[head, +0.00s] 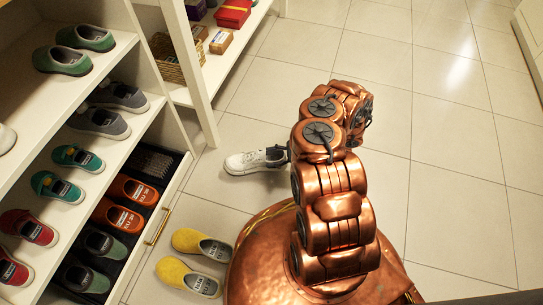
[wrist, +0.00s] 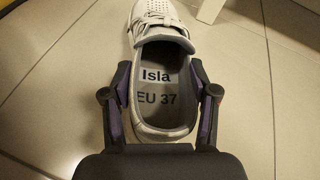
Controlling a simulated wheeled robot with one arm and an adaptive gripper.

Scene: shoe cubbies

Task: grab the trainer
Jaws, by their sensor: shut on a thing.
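My gripper (wrist: 160,108) is shut on the heel end, one finger on each side. In the head view my arm hides the gripper and part of the heel.
A shoe rack (head: 150,98) with several pairs stands at the left, with an open drawer (head: 152,225) low down. Yellow shoes (head: 188,240) lie on the floor in front of it. A second shelf with boxes (head: 233,14) and a basket (head: 168,58) stands behind. The floor at the right is clear.

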